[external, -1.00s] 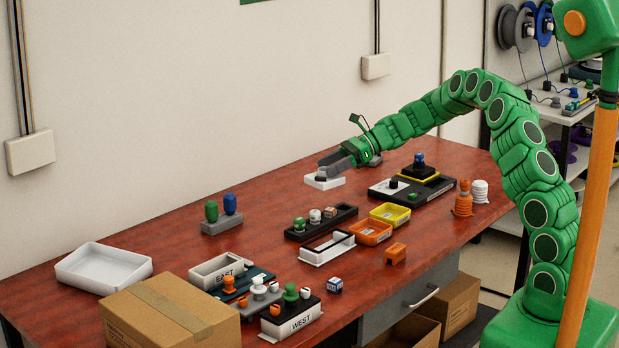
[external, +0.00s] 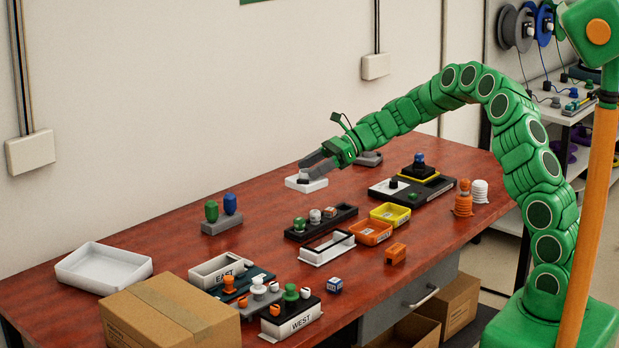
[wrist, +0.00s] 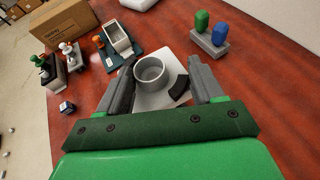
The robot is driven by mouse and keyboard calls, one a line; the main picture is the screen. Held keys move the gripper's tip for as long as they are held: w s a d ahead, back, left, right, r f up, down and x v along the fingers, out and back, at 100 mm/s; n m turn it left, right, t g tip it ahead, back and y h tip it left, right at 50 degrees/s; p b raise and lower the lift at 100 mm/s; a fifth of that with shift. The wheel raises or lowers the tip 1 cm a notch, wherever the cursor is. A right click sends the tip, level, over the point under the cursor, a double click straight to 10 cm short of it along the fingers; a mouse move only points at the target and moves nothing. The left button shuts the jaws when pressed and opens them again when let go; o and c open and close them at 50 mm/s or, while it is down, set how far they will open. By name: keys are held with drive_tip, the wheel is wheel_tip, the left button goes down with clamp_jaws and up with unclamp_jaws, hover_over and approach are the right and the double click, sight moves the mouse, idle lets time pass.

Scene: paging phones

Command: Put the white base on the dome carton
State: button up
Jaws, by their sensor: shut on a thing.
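The white base (external: 315,185) is a flat white piece with a grey round cup and a dark curved piece on top, all clear in the wrist view (wrist: 146,101). My gripper (external: 309,172) is shut on it, one finger on each side in the wrist view (wrist: 162,64). The base is at or just above the red table; I cannot tell if it touches. A brown carton (external: 170,312) stands at the table's front left, well away from the gripper, also in the wrist view (wrist: 62,22). I cannot read a dome mark on it.
A grey stand with green and blue pegs (external: 222,222) lies left of the gripper. The EAST tray (external: 217,268), WEST block (external: 291,320), white frame (external: 327,247) and orange tray (external: 370,232) stand nearer. A white tray (external: 103,268) is far left. Red table around the base is clear.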

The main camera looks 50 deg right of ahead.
drive_tip(key=s+a+r+n+g+y, duration=0.1)
drive_tip(key=s+a+r, duration=0.2)
drive_tip(key=a, duration=1.1)
drive_tip(key=s+a+r+n+g, duration=0.2)
drive_tip(key=s+a+r, duration=0.15)
drive_tip(key=a, duration=1.15)
drive_tip(key=s+a+r+n+g, duration=0.1)
drive_tip(key=s+a+r, duration=0.1)
drive_tip(key=s+a, duration=0.85)
drive_tip(key=s+a+r+n+g, duration=0.1)
drive_tip(key=s+a+r+g, duration=0.1)
drive_tip(key=s+a, duration=0.85)
hover_over(171, 300)
drive_tip(key=shift+w+f, duration=0.1)
drive_tip(key=shift+f, duration=6.35)
drive_tip(key=shift+f, duration=0.1)
drive_tip(key=o, duration=1.3)
drive_tip(key=shift+c, duration=0.2)
